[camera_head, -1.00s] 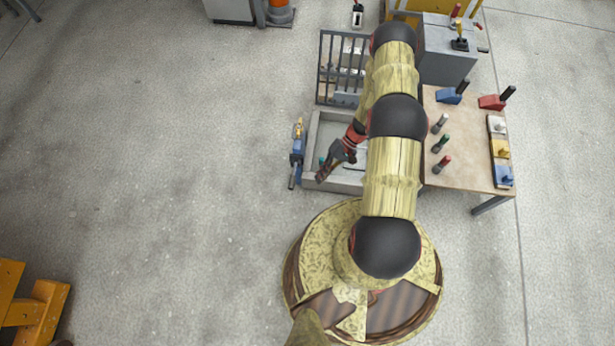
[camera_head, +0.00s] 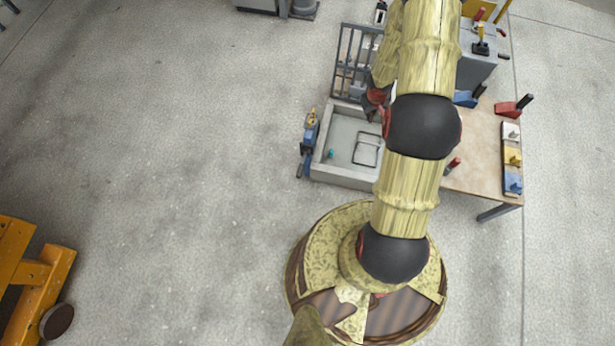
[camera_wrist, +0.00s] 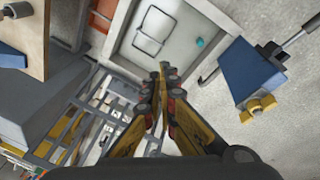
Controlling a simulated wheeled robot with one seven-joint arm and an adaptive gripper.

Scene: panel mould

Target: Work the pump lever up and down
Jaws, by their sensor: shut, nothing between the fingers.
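A blue unit with brass-coloured fittings, which looks like the pump (camera_head: 309,136), stands against the left outer side of a grey tray. In the wrist view, the pump (camera_wrist: 245,72) is at the right, with a grey rod ending in a dark part that looks like its lever (camera_wrist: 298,39). My gripper (camera_wrist: 165,68) is shut and empty, pointing at the tray's near edge in that view. It is to the left of the pump there and apart from the lever.
The grey tray (camera_head: 326,172) holds a wire frame (camera_head: 367,150) and a small teal item (camera_head: 330,154). A barred rack (camera_head: 345,62) stands behind it. A table (camera_head: 487,182) with coloured switches is at the right. Floor left of the pump is clear.

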